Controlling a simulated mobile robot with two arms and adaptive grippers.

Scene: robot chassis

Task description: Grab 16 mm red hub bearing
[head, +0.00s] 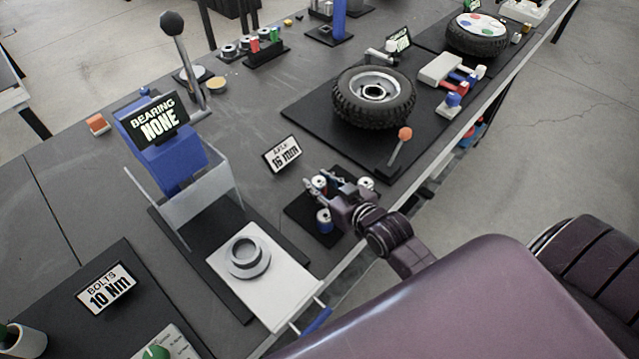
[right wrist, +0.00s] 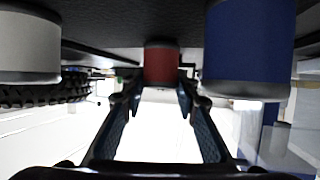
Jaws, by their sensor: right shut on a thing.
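The red hub bearing (right wrist: 161,65) is a small red cylinder with a metal rim, in the middle of the right wrist view. My right gripper (right wrist: 158,92) is shut on it, with one finger on each side. In the head view my right gripper (head: 328,190) is low over the small black bearing mat (head: 298,208) and partly hides the red bearing. A blue bearing (right wrist: 249,50) and a white bearing (right wrist: 28,46) stand on either side of it in the wrist view. My left gripper is not in view.
An "AXLE 16 mm" sign (head: 282,154) stands behind the bearing mat. A press with a "BEARING NONE" display (head: 157,118) and a white plate with a grey hub (head: 246,258) are to the left. A wheel (head: 374,96) and an orange-knobbed lever (head: 400,146) are behind right.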

